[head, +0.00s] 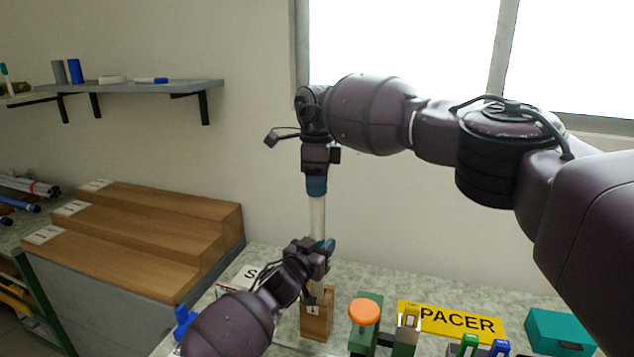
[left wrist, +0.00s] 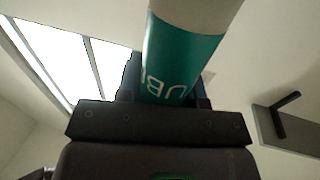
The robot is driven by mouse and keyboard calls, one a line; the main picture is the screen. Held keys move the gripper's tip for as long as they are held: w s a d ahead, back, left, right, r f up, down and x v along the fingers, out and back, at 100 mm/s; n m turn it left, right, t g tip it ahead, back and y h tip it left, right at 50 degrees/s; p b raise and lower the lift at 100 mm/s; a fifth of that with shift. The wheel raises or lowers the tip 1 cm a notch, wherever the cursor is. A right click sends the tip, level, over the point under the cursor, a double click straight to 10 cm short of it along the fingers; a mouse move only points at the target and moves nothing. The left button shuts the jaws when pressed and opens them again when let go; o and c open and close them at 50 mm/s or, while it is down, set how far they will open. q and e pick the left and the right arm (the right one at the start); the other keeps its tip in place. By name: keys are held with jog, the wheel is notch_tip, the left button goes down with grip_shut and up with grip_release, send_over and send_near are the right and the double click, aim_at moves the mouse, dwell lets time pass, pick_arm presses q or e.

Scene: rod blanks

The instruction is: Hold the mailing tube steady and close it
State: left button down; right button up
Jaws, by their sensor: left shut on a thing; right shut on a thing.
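The mailing tube (head: 317,214) is a pale cream cylinder standing upright above the work table. My left gripper (head: 322,250) is shut around its teal band; the band with white letters fills the jaws in the left wrist view (left wrist: 182,62). A blue cap (head: 317,186) sits at the tube's top end, directly under my right gripper (head: 317,172), which is shut on it and points down. I cannot tell how far the cap is seated. A wooden block (head: 317,318) marked 1 stands below my left gripper; the tube's lower end is hidden there.
An orange-topped green fixture (head: 365,312), a yellow PACER sign (head: 450,322) and a teal box (head: 560,332) stand to the right on the table. Wooden steps (head: 140,240) stand at left, under a wall shelf (head: 150,88). My right arm spans the upper right.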

jog(key=m, duration=1.2)
jog(key=shift+m, duration=0.3)
jog(key=m, duration=0.3)
jog(key=shift+m, duration=0.4)
jog(key=o, duration=1)
jog(key=shift+r, duration=2.25)
